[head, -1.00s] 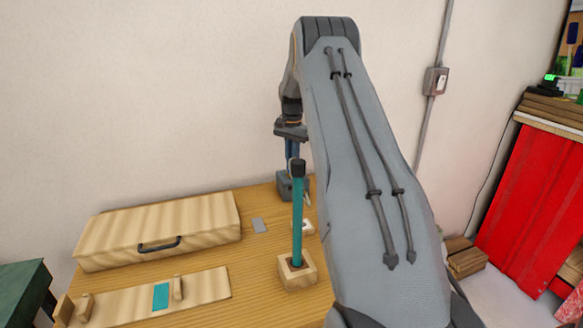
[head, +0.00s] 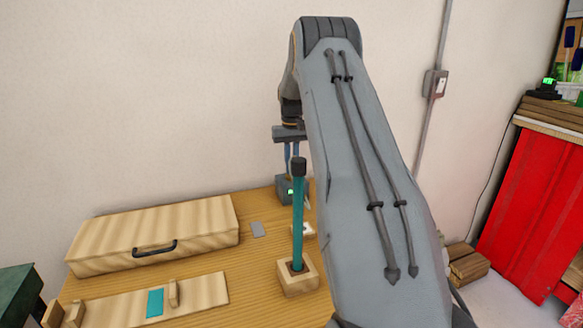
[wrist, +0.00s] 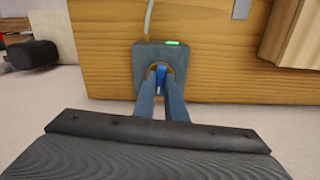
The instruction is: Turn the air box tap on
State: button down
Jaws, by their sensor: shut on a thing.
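The air box (head: 285,183) is a small dark grey box at the back edge of the table, behind the teal rod. In the wrist view the air box (wrist: 140,62) shows a lit green light (wrist: 172,43) on its top. Its blue tap (wrist: 161,74) sits in a round brass-coloured surround. The two blue-grey fingers of my gripper (wrist: 161,90) are shut on the tap. In the head view my gripper (head: 291,166) reaches down to the box, partly hidden by the rod's black cap, and the tap cannot be made out.
A teal rod (head: 298,215) with a black cap stands upright in a wooden block (head: 297,280) before the box. A closed wooden case (head: 155,235) and a wooden rack (head: 190,296) lie to the left.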

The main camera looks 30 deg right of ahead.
jog(key=shift+r+n, duration=0.1)
jog(key=shift+n, duration=0.5)
jog(key=c, duration=1.8)
grip_release()
notch_tip(320, 180, up, 8)
jog(key=shift+f+b, duration=0.1)
jog(key=shift+b, duration=1.05)
